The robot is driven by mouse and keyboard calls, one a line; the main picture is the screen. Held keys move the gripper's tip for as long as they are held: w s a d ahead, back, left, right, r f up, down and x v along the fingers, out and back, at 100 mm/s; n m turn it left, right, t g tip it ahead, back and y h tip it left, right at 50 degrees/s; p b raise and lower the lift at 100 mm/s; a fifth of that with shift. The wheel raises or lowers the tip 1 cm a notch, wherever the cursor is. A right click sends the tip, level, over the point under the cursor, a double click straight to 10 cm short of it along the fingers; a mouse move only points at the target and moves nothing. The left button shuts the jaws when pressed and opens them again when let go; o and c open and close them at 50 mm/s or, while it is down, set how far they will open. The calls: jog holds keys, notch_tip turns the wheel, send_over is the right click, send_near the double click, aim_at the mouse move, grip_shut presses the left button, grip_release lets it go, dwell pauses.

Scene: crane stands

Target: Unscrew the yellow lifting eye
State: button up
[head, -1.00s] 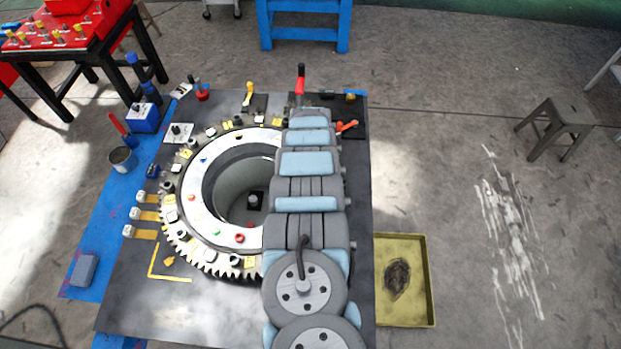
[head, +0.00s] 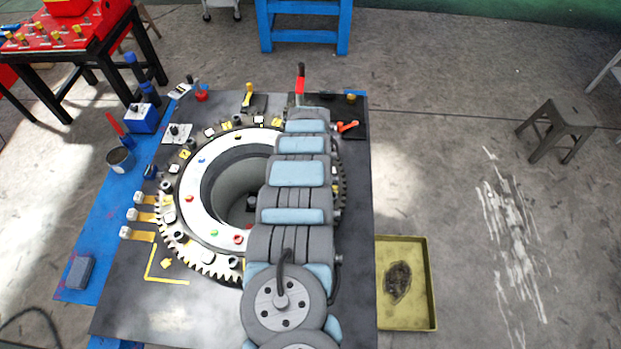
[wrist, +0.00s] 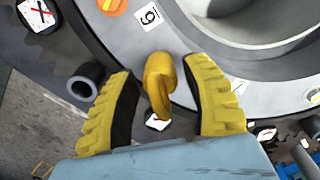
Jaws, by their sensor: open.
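The yellow lifting eye (wrist: 160,72) stands up from the pale ring in the wrist view, between my gripper's fingers. My gripper (wrist: 160,88) is open, with one yellow ribbed finger on each side of the eye. I see floor or ring surface between the eye and each finger, so they look apart. In the head view my own arm covers the right side of the toothed ring (head: 178,206), and both my gripper and this eye are hidden there.
Small blocks, bolts and sockets crowd the ring's rim. A black hollow socket (wrist: 86,82) stands close to my left finger in the wrist view. A yellow tray (head: 410,312) lies right of the plate. A stool (head: 560,118) stands on open floor farther right.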

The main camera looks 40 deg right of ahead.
grip_shut()
jog(key=shift+r, duration=0.1)
dwell(0.4)
jog(key=n+p, duration=0.1)
jog(key=n, duration=0.4)
dwell(0.4)
jog(key=shift+n, duration=0.3)
